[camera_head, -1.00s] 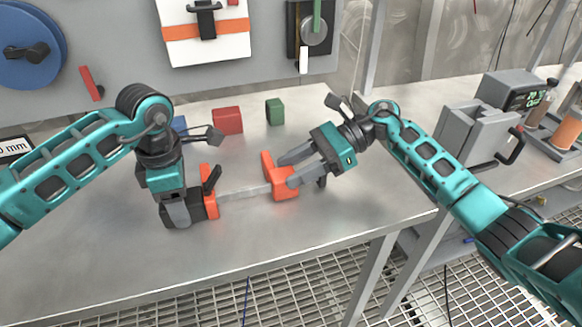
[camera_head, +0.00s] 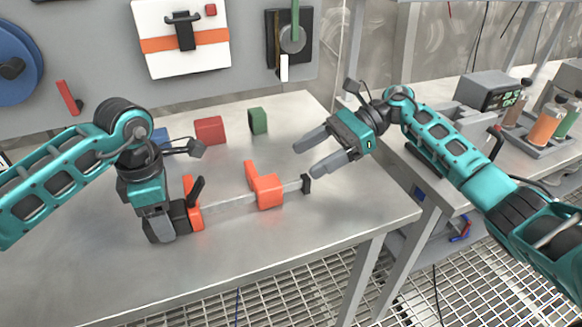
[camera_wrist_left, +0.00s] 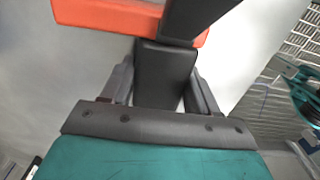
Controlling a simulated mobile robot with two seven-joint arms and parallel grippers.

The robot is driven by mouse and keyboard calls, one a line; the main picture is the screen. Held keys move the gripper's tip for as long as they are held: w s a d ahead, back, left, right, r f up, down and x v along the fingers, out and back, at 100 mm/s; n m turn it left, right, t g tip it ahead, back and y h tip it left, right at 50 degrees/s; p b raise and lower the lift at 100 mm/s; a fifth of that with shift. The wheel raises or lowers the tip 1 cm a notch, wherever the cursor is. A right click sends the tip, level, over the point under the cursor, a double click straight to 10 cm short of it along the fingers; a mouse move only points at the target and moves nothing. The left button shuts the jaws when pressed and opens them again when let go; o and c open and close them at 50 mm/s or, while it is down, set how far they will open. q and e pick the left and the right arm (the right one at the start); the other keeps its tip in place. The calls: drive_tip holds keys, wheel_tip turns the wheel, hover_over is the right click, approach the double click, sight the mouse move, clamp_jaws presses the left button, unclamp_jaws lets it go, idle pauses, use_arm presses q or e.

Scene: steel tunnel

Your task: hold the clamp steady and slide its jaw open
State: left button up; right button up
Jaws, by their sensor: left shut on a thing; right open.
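The clamp lies on the steel table, with a grey bar (camera_head: 230,202) running left to right. Its orange fixed jaw (camera_head: 194,203) and black handle are at the left end. Its orange sliding jaw (camera_head: 265,188) sits along the bar toward the right, short of the black end stop (camera_head: 306,184). My left gripper (camera_head: 168,220) is shut on the clamp's black handle; the left wrist view shows the dark handle (camera_wrist_left: 165,72) between the fingers, below the orange jaw. My right gripper (camera_head: 319,153) is open and empty, above and right of the sliding jaw, apart from it.
A red block (camera_head: 209,130), a green block (camera_head: 258,121) and a partly hidden blue block (camera_head: 160,136) stand behind the clamp. A grey panel with fixtures rises at the back. The table (camera_head: 330,217) is clear in front and right of the clamp.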

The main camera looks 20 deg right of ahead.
drive_tip(key=v, duration=0.4)
drive_tip(key=shift+d, duration=0.1)
use_arm(q)
drive_tip(key=o, duration=1.3)
drive_tip(key=shift+c, duration=0.2)
